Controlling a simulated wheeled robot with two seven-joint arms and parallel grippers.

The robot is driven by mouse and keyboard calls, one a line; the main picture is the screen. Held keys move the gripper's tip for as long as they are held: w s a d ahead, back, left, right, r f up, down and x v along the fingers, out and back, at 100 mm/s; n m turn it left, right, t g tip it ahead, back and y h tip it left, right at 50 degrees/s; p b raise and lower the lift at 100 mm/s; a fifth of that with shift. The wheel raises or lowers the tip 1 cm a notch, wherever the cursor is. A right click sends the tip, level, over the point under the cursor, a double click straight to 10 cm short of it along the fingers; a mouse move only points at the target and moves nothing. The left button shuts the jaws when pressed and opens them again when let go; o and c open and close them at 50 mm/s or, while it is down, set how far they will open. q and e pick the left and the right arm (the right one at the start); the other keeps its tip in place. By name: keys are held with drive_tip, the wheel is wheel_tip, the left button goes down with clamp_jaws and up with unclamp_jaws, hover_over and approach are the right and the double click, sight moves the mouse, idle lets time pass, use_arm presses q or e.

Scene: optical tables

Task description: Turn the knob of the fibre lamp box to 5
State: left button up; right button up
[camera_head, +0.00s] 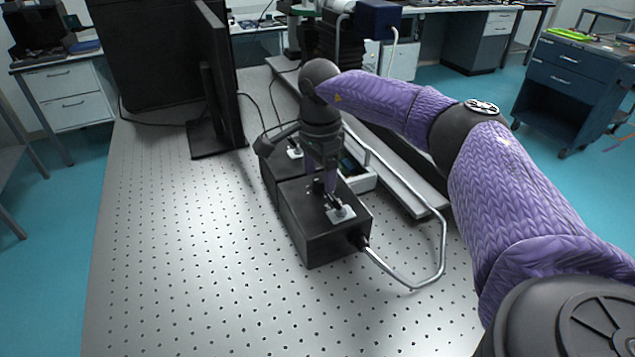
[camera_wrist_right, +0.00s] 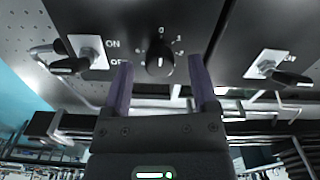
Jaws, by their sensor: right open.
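The fibre lamp box (camera_head: 325,235) is a black box on the perforated optical table. Its round black knob (camera_wrist_right: 160,61) shows in the right wrist view, with a white numbered scale and a 0 above it; the pointer's exact setting is too small to read. My right gripper (camera_head: 326,190) is over the box in the head view and hides the knob there. In the wrist view, its two purple fingers (camera_wrist_right: 160,78) are open, one to each side of the knob, with gaps between. My left gripper is not in view.
A white-plated switch marked ON and OFF (camera_wrist_right: 88,51) is left of the knob; another switch (camera_wrist_right: 268,64) is to the right. A second black box (camera_head: 272,172) adjoins behind. A silver light guide (camera_head: 405,282) loops to the right. A monitor (camera_head: 212,70) stands left; the front-left table is clear.

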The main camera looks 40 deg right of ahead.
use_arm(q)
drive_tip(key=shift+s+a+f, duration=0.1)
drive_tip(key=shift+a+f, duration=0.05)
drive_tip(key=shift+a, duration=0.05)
use_arm(e)
drive_tip(key=shift+f, duration=0.7)
clamp_jaws()
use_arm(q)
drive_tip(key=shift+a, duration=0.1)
